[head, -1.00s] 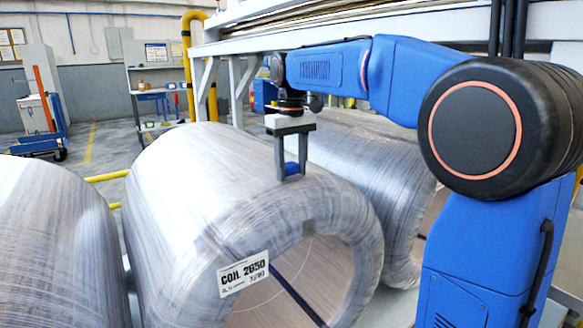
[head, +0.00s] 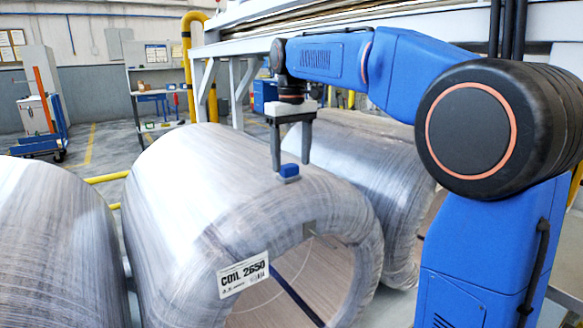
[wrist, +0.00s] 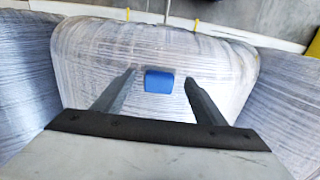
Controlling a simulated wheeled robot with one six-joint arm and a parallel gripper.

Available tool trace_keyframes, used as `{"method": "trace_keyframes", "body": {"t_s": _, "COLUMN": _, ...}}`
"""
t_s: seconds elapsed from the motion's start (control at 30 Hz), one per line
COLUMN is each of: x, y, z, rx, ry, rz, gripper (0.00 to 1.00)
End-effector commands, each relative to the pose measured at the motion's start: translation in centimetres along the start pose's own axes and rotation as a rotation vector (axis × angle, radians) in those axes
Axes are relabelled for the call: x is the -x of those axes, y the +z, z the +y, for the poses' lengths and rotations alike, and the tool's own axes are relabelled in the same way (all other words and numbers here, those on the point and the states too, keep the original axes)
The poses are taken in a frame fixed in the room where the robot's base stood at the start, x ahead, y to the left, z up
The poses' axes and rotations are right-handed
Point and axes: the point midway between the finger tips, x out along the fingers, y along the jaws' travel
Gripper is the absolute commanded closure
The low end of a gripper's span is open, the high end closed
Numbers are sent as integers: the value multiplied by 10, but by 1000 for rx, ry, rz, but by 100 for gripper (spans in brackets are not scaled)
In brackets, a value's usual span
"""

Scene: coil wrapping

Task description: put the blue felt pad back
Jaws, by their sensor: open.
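The blue felt pad (head: 289,170) is a small block with a grey lower part. It rests on top of the wrapped coil (head: 190,185) labelled COIL 2650, near the coil's front edge. In the wrist view the pad (wrist: 159,81) shows between the two fingertips (wrist: 160,77), apart from both. The exact height of the fingertips over the coil is hard to tell.
Another wrapped coil (head: 50,245) stands close on the left and one (head: 365,150) on the right. A white label (head: 243,275) is on the middle coil's front face. A steel frame (head: 350,62) runs behind my arm. The space above the coils' left part is clear.

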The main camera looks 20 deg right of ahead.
Motion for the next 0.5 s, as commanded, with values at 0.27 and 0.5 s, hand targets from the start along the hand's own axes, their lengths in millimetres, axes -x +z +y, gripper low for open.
{"method": "trace_keyframes", "body": {"t_s": 0.27, "x": 55, "y": -1, "z": 0, "rx": 0, "ry": 1, "rz": 3, "gripper": 35}}
{"method": "trace_keyframes", "body": {"t_s": 0.5, "x": 82, "y": -1, "z": 0, "rx": 0, "ry": 0, "rz": 1, "gripper": 35}}
